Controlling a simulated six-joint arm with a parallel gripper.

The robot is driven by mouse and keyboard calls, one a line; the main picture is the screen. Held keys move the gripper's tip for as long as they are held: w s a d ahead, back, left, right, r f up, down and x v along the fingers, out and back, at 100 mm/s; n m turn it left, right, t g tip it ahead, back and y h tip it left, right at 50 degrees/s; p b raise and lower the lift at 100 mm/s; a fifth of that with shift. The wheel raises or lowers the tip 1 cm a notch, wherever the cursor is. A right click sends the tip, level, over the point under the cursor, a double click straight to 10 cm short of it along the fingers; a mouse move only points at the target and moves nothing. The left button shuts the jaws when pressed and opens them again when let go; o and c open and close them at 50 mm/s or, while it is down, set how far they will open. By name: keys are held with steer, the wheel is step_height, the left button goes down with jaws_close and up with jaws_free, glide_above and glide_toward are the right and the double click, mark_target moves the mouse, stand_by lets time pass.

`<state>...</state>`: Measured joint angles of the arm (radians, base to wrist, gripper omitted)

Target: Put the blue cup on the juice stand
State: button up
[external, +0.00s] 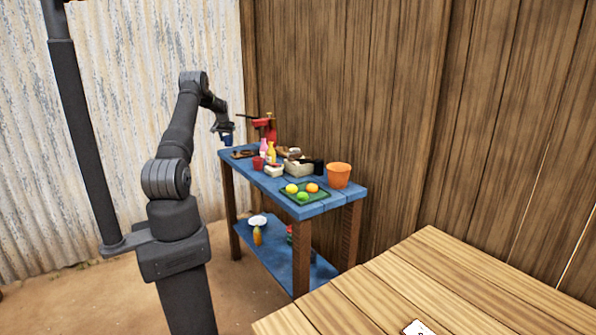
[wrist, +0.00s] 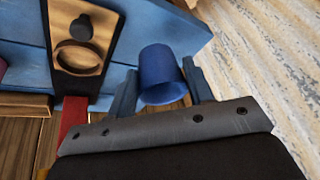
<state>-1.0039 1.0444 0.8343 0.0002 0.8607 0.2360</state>
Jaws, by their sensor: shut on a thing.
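The blue cup (wrist: 161,75) is held between the fingers of my gripper (wrist: 162,92) in the wrist view. In the external view the cup (external: 227,141) hangs below my gripper (external: 223,133), by the far left end of the blue table. The juice stand appears to be the dark and wooden board with a round ring (wrist: 80,57), left of the cup in the wrist view. A red press (external: 266,128) rises at that end in the external view. The stand's base (external: 243,154) is small and partly hidden there.
The blue table (external: 262,180) also holds a red cup (external: 258,163), bottles (external: 271,152), a crate (external: 299,167), an orange bucket (external: 339,175) and a green fruit tray (external: 318,197). A wooden wall stands behind. Open air lies on the table's left.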

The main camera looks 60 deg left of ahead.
mark_target(226, 142)
steer(key=shift+s+a+f, duration=0.1)
steer(key=shift+a, duration=0.1)
steer(key=shift+f, duration=2)
steer(key=shift+f, duration=0.1)
steer(key=o, duration=1)
steer(key=shift+c, duration=0.2)
steer(key=shift+d+r, duration=0.1)
steer(key=shift+r, duration=0.45)
steer(key=v, duration=1.1)
